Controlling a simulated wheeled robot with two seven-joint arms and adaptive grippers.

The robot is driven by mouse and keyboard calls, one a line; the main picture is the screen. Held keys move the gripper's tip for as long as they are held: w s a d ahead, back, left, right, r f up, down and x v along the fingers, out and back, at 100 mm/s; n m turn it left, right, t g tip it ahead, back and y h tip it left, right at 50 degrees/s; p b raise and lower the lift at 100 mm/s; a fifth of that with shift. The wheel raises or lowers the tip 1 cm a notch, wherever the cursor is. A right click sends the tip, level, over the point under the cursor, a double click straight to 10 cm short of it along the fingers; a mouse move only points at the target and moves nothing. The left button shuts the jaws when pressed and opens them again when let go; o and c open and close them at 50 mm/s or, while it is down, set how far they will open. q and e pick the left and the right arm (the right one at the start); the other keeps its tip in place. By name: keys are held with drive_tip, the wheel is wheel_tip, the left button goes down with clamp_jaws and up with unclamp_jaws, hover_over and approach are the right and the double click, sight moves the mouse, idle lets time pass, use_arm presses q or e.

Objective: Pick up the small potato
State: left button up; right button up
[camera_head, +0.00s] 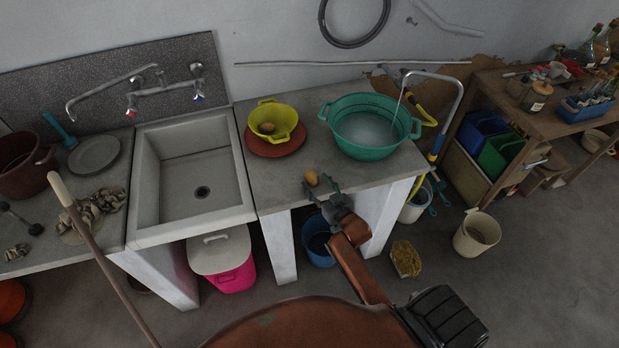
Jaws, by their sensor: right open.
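A small brown potato (312,178) lies near the front edge of the grey counter. My right gripper (321,188) is open at the counter's front edge, its fingers close to the potato on its right and front side. I cannot tell whether a finger touches it. Another potato (267,128) lies in the yellow colander (273,117), which stands on a reddish round plate (262,148). My left gripper is not in view.
A green basin (370,126) with water stands right of the potato, a hose (421,107) beside it. A white sink (192,180) is to the left. Below are a blue bucket (318,240) and a pink bin (222,261). The counter around the potato is clear.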

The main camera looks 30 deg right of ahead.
drive_tip(key=shift+w+f, duration=0.2)
drive_tip(key=shift+w, duration=0.85)
drive_tip(key=c, duration=1.2)
drive_tip(key=shift+c, duration=0.2)
